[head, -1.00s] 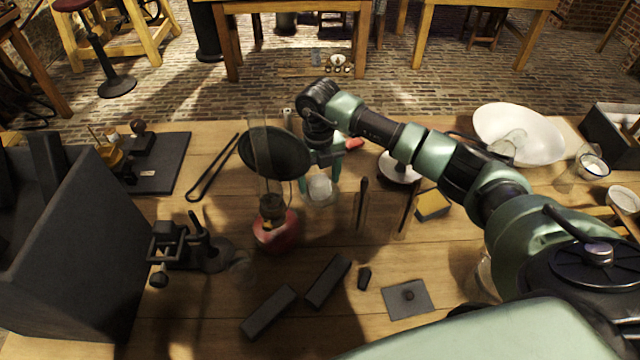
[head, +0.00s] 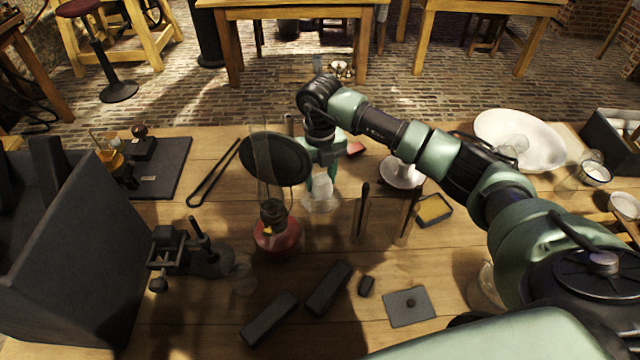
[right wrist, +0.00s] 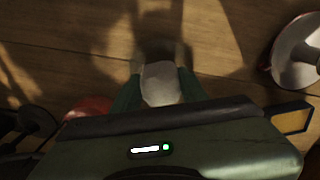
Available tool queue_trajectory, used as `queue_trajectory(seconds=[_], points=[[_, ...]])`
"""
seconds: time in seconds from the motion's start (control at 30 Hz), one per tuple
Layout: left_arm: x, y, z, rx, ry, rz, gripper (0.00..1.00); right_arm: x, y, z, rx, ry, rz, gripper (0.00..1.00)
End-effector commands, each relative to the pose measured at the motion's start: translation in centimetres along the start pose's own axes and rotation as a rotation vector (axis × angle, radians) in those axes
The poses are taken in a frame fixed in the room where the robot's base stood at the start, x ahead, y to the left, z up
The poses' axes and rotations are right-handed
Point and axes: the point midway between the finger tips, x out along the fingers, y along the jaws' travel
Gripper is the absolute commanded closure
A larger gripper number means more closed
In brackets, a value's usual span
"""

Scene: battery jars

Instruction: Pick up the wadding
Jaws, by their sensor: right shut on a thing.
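The wadding (head: 322,185) is a small white wad in the middle of the table in the head view. My right gripper (head: 322,177) points down from above and is shut on it. In the right wrist view the wadding (right wrist: 161,84) sits between the two green fingers of the right gripper (right wrist: 158,88). A clear glass vessel (head: 320,205) shows faintly around or just below the wadding; I cannot tell whether the wadding is fully clear of it. My left gripper is not in view.
A red-based lamp (head: 276,236) with a dark round disc (head: 275,159) stands just left of the gripper. Two upright dark rods in glass tubes, one a dark rod (head: 361,210), stand to its right. A white dish (head: 402,172) lies farther right. Dark blocks (head: 328,287) lie in front.

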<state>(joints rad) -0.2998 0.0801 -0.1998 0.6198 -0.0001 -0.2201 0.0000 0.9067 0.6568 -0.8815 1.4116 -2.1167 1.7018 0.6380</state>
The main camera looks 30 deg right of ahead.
Motion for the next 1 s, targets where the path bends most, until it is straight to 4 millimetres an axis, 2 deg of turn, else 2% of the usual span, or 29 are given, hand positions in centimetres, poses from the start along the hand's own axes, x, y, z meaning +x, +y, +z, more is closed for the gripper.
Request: queue_trajectory(seconds=[0.17,0.4,0.6,0.73,1.0], points=[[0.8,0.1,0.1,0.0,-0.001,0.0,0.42,-4.3,0.0,0.2,-0.001,-0.008,0.0,0.95],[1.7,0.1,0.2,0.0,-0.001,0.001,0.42,-11.3,0.0,0.1,-0.001,-0.008,0.0,0.95],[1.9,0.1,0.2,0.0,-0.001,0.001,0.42,-15.6,0.0,0.1,0.0,-0.005,-0.001,0.95],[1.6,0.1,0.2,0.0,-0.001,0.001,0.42,-17.1,0.0,0.1,0.0,-0.003,-0.001,0.95],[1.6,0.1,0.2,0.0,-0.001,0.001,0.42,-17.8,0.0,0.0,0.0,-0.001,-0.001,0.95]])
